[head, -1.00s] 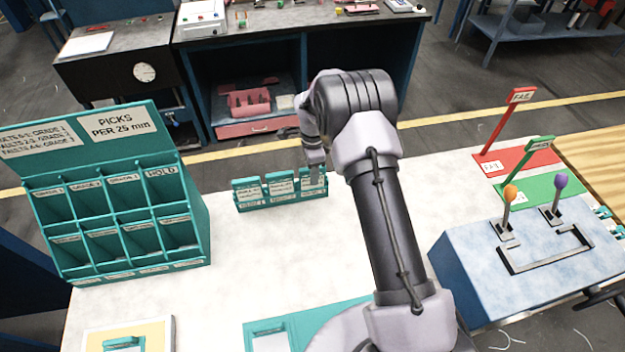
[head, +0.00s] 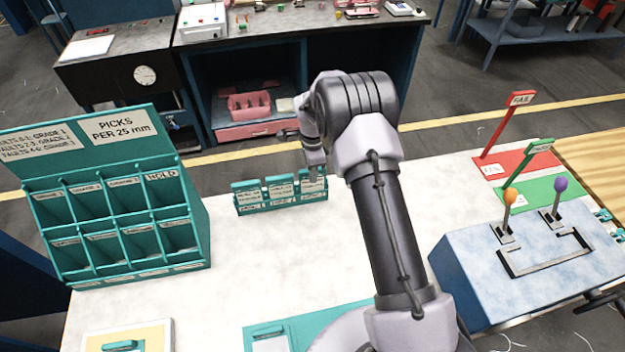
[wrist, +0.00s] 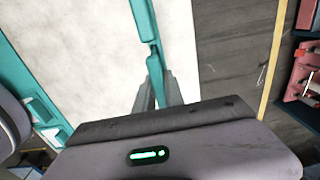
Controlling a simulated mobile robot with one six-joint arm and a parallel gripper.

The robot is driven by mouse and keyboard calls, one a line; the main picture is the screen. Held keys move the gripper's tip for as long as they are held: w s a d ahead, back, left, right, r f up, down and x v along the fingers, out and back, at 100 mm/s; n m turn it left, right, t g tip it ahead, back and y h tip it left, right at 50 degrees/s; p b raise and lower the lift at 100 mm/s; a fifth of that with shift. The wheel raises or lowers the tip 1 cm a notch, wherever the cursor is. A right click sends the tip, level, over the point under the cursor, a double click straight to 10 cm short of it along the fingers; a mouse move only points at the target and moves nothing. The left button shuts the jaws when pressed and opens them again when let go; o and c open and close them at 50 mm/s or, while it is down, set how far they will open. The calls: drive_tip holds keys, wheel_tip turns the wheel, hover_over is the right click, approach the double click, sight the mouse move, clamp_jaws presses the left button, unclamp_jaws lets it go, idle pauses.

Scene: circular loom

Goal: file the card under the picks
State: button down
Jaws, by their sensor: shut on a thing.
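A small teal rack (head: 283,206) on the white table holds three upright teal-topped cards with white labels: a left card (head: 247,193), a middle card (head: 280,188) and a right card (head: 313,185). The labels are too small to read surely. My gripper (head: 315,172) is over the rack's right end, shut on the right card, which still appears within the rack. In the wrist view the fingers (wrist: 157,92) grip a teal edge. A teal pigeonhole cabinet (head: 205,225) stands at the left, with a "PICKS PER 25 mm" sign (head: 114,127), a faults sign, and slots labelled with grades and HOLD.
Free white tabletop lies between rack and cabinet. A blue lever box (head: 460,272), and red (head: 522,160) and green mats (head: 550,184) with flag posts, are at the right.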

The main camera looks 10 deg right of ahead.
drive_tip(key=shift+r+p, duration=1.25)
drive_tip(key=shift+r, duration=2.2)
